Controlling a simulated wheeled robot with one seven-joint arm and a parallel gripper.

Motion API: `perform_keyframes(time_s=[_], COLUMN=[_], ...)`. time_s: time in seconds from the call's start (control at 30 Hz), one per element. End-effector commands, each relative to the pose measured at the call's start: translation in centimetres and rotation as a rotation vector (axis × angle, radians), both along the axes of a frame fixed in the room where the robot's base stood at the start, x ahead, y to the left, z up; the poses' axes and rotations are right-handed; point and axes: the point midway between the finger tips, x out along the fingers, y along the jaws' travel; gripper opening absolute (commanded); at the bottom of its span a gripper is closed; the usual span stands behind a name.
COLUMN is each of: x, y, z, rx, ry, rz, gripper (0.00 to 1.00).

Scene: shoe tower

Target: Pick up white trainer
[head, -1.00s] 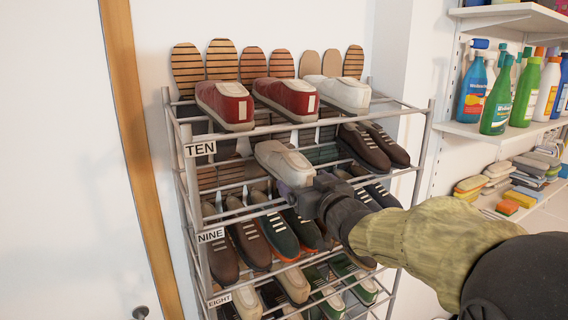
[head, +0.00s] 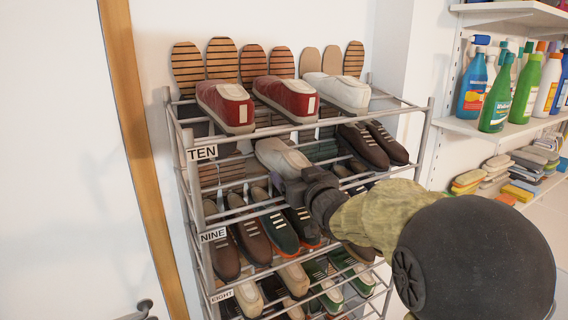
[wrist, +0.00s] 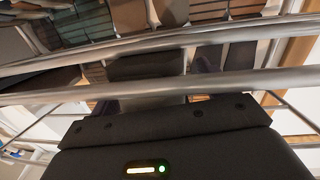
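A white trainer (head: 281,156) rests on the rack's second tier, below the TEN label, with its toe toward me. Its toe is partly hidden by my gripper (head: 288,186), which is at its front and low, by the tier's front rail. In the wrist view, my gripper's fingers (wrist: 155,98) stand wide apart, with a dark, shadowed shape between them; it is too dark to tell firm contact. Another white trainer (head: 343,93) sits on the top tier, at the right of two red shoes.
The metal rack (head: 420,165) holds several shoes. Its front rails (wrist: 230,85) cross close before my gripper. Dark brown shoes (head: 372,146) sit right of the trainer. Red shoes (head: 226,105) are above. Shelves with bottles (head: 497,100) and sponges stand at the right.

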Motion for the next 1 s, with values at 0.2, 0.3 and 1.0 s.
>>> perform_keyframes(time_s=[0.2,0.3,1.0], x=[0.0,0.0,-1.3], y=[0.0,0.0,-0.8], z=[0.0,0.1,3.4], rx=[0.0,0.001,0.003], ry=[0.0,-0.003,-0.003], rz=[0.0,0.0,-0.001], gripper=[0.37,0.32,0.32])
